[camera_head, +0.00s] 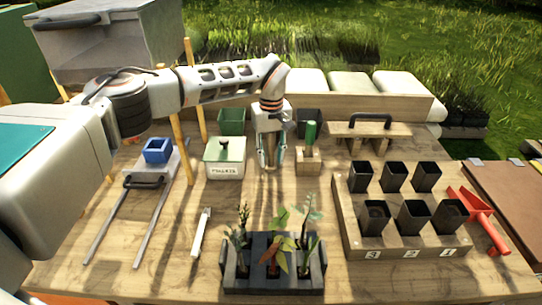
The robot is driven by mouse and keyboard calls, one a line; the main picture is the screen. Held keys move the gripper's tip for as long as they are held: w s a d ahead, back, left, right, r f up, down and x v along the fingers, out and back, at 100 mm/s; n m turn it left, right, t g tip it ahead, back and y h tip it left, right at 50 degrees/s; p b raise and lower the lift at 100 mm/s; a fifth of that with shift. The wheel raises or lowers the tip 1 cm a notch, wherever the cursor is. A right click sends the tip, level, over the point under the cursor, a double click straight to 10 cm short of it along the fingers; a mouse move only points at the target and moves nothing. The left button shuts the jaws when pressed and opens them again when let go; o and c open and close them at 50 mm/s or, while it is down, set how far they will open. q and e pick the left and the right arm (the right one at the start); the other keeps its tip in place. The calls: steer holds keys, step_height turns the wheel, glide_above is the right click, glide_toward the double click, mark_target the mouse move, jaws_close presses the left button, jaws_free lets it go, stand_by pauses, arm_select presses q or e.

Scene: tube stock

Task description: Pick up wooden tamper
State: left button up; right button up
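My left gripper (271,158) points down over the back middle of the table, its two fingers a little apart. A brownish strip shows between them; I cannot tell if it is a held wooden part or the tabletop behind. No wooden tamper can be made out with certainty. Just right of the gripper is a small wooden block (308,166) with an upright green handle (311,132). Further right at the back stands a wooden piece with a black handle (371,121). My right gripper is not in view.
A green lidded box (225,158) stands just left of the gripper. A black tray (232,280) with seedlings is at the front. Black pots sit in a numbered wooden rack (344,215) at right, beside a red scoop (481,220). A blue cup (157,151) is at left.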

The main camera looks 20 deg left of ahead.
arm_select(q)
jaws_close()
steer(key=shift+r, duration=0.15)
